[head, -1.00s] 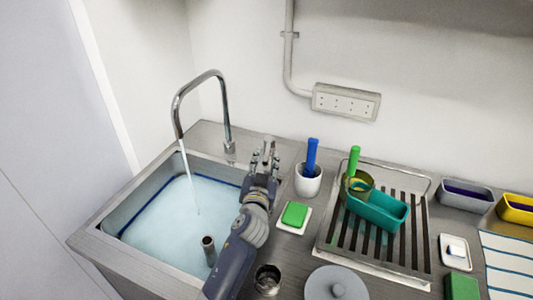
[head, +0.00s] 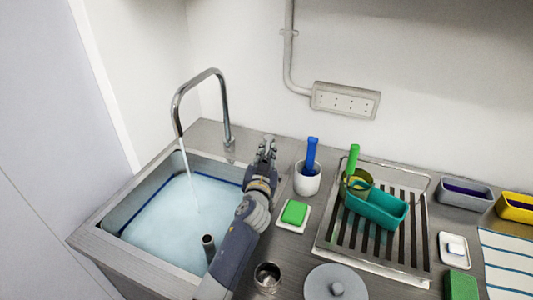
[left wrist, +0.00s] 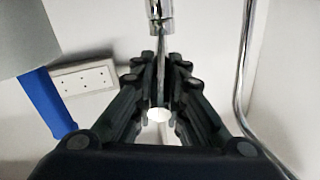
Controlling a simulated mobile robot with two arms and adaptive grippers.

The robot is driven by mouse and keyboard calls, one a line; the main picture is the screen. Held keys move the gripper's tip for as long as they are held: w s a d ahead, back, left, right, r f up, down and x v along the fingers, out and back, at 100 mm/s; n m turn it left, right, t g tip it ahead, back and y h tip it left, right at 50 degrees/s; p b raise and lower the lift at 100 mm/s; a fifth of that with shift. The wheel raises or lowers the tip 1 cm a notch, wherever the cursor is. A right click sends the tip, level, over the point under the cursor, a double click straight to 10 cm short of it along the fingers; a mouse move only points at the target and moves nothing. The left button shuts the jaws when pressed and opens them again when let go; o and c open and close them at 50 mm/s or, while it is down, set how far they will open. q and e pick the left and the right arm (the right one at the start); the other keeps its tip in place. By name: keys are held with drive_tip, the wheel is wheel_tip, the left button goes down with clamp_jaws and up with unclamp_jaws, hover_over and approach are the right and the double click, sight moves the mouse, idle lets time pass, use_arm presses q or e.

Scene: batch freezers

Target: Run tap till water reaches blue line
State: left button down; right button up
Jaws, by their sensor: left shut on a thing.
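The chrome tap (head: 222,105) arches over the sink (head: 90,240), and a thin stream of water (head: 190,180) runs from its spout into the basin. Pale blue water (head: 165,230) fills much of the basin. Its surface lies close to the dark blue line (head: 150,205) on the walls; I cannot tell any exact gap. My left gripper (head: 267,145) is behind the sink's right back corner, shut on the tap's lever. The left wrist view shows the thin chrome lever (left wrist: 160,75) between the fingers. My right gripper is out of view.
A grey standpipe (head: 208,243) rises from the water. Right of my left arm stand a white cup (head: 307,183) with a blue-handled brush, a green sponge (head: 294,212) on a dish, and a drying rack (head: 345,250) with a teal tub (head: 385,212).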

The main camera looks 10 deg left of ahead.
use_arm(q)
drive_tip(key=a+m+h+p, duration=0.1)
drive_tip(key=h+p, duration=0.1)
drive_tip(key=p, duration=0.1)
drive_tip(key=a+m+h+p, duration=0.2)
drive_tip(key=h+p, duration=0.1)
drive_tip(key=shift+a, duration=0.3)
drive_tip(key=c, duration=1.7)
unclamp_jaws()
drive_tip(key=shift+o, duration=0.2)
drive_tip(key=v, duration=1.2)
drive_tip(key=shift+a+r, duration=0.2)
drive_tip(key=shift+r, duration=0.05)
